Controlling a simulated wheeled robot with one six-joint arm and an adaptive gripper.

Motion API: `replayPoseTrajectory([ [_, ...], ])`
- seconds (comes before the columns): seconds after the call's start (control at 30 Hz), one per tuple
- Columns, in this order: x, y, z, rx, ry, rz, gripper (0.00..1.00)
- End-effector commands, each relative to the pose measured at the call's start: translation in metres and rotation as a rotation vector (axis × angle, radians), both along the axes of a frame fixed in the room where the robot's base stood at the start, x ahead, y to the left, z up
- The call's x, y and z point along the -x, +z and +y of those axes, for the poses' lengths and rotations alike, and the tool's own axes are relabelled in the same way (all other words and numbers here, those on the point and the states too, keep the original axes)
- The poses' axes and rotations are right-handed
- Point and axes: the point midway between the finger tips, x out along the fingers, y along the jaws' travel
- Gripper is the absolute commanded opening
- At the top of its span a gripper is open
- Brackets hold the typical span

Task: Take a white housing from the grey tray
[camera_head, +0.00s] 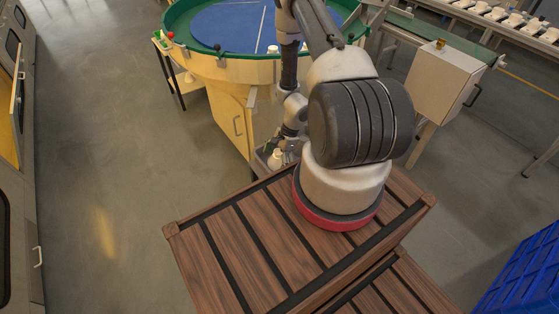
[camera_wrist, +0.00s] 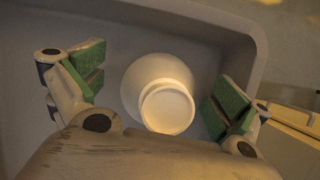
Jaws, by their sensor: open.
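A white housing (camera_wrist: 168,107) stands upright in the grey tray (camera_wrist: 258,50), with a wide round body and a narrower round end towards the camera in the wrist view. My gripper (camera_wrist: 153,92) is open, with one green-padded finger on each side of the housing and a gap on both sides. In the head view, a white housing (camera_head: 276,158) shows in the grey tray (camera_head: 259,160), partly hidden behind my arm. My gripper (camera_head: 290,150) is down at the tray there, and its fingertips are hard to make out.
A round table (camera_head: 235,68) with a green rim and blue top stands behind the tray. A grey control box (camera_head: 437,82) and a conveyor (camera_head: 500,22) with several white pieces are at the right. A blue crate (camera_head: 525,270) is at the lower right. The floor at left is clear.

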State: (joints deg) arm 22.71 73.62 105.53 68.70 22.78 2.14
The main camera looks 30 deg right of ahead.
Motion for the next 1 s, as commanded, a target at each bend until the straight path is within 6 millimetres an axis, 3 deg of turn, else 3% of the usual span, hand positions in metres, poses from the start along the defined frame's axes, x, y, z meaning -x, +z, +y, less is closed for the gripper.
replayPoseTrajectory([
  [0.07,0.000,0.000,0.000,0.000,0.000,-0.001,0.96],
  [0.3,0.000,0.000,0.000,0.000,0.000,0.000,0.55],
  [0.67,-0.001,0.004,0.000,0.000,0.001,-0.001,0.55],
  [0.87,-0.001,0.027,-0.001,0.001,0.000,-0.003,0.55],
  [1.0,-0.001,0.056,0.000,0.000,0.001,-0.004,0.55],
])
